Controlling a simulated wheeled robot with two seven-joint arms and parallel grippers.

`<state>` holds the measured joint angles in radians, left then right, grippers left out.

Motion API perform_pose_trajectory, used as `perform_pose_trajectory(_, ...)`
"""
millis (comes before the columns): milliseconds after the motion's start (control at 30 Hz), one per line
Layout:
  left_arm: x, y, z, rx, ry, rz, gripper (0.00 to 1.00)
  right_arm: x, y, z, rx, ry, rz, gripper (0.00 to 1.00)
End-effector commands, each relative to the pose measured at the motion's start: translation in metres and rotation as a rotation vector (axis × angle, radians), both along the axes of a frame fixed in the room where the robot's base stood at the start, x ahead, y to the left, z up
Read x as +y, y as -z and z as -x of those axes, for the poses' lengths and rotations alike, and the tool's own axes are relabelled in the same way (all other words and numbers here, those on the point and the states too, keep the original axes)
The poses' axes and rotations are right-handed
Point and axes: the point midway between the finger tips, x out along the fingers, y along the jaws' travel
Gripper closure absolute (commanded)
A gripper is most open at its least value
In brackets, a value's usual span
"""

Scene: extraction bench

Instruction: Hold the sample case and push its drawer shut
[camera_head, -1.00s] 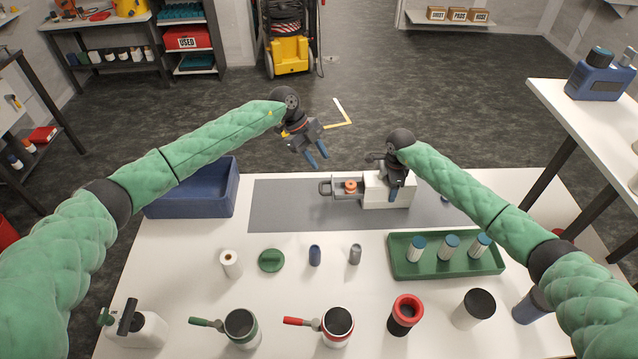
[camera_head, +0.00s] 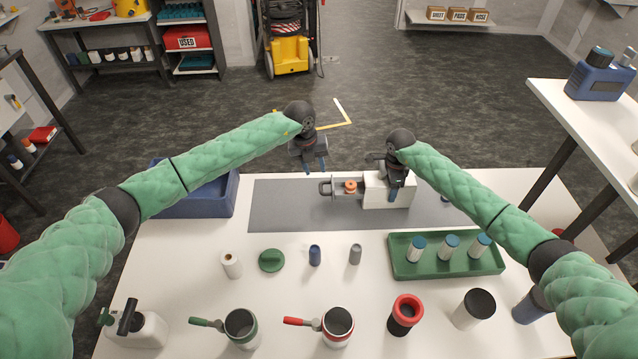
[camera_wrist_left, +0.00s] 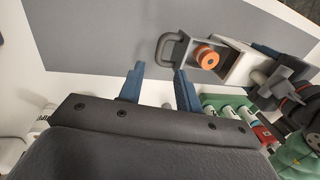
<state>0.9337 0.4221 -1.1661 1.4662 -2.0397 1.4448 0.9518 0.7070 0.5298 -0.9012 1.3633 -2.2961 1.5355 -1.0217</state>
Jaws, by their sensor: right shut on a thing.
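The white sample case (camera_head: 400,198) stands on the grey mat, its grey drawer (camera_head: 341,194) pulled out to the left. An orange round piece (camera_head: 351,186) sits in the drawer, and the drawer's handle (camera_head: 325,188) points left. My right gripper (camera_head: 393,188) is shut on the case from above; its fingertips are partly hidden. My left gripper (camera_head: 316,169) is open and empty, above and beyond the drawer handle. In the left wrist view its two blue fingers are apart, with the handle (camera_wrist_left: 168,48) and orange piece (camera_wrist_left: 206,57) beyond them.
A blue bin (camera_head: 205,200) stands left of the grey mat (camera_head: 285,210). A green tray (camera_head: 440,268) with several blue-capped vials is at the right. Jars, a roll and mugs stand along the front. The mat left of the drawer is clear.

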Motion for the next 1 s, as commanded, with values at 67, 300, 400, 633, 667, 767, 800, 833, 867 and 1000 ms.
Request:
perform_pose_trajectory(67,-0.003,0.015,0.0,0.003,-0.001,-0.001,0.66,0.0,0.0,0.0,-0.001,0.0,0.0,0.67)
perform_pose_trajectory(300,-0.01,0.053,0.0,0.002,-0.002,-0.001,0.66,0.0,0.0,0.0,-0.001,0.0,0.0,0.67)
perform_pose_trajectory(400,-0.013,0.064,0.0,0.002,-0.002,0.0,0.66,0.0,0.0,0.0,-0.001,0.0,0.0,0.67)
perform_pose_trajectory(633,-0.015,0.077,0.0,0.001,-0.001,0.0,0.66,0.0,0.0,0.0,-0.001,0.0,0.0,0.67)
perform_pose_trajectory(667,-0.015,0.078,0.0,0.001,-0.001,0.0,0.66,0.0,0.0,0.0,-0.001,0.0,0.0,0.67)
perform_pose_trajectory(767,-0.015,0.078,0.0,0.001,-0.001,0.0,0.66,0.0,0.0,0.0,-0.001,0.0,0.0,0.67)
perform_pose_trajectory(800,-0.015,0.078,0.0,0.0,-0.001,0.0,0.66,0.0,0.0,0.0,-0.001,0.0,0.0,0.67)
perform_pose_trajectory(833,-0.015,0.078,0.0,0.0,-0.001,0.0,0.66,0.0,0.0,0.0,-0.001,0.0,0.0,0.67)
perform_pose_trajectory(867,-0.015,0.078,-0.001,0.0,-0.001,0.0,0.66,0.0,0.0,0.0,0.0,0.0,0.0,0.67)
perform_pose_trajectory(1000,-0.015,0.078,-0.001,0.001,-0.001,0.0,0.85,0.0,0.0,0.0,0.0,0.0,0.0,0.67)
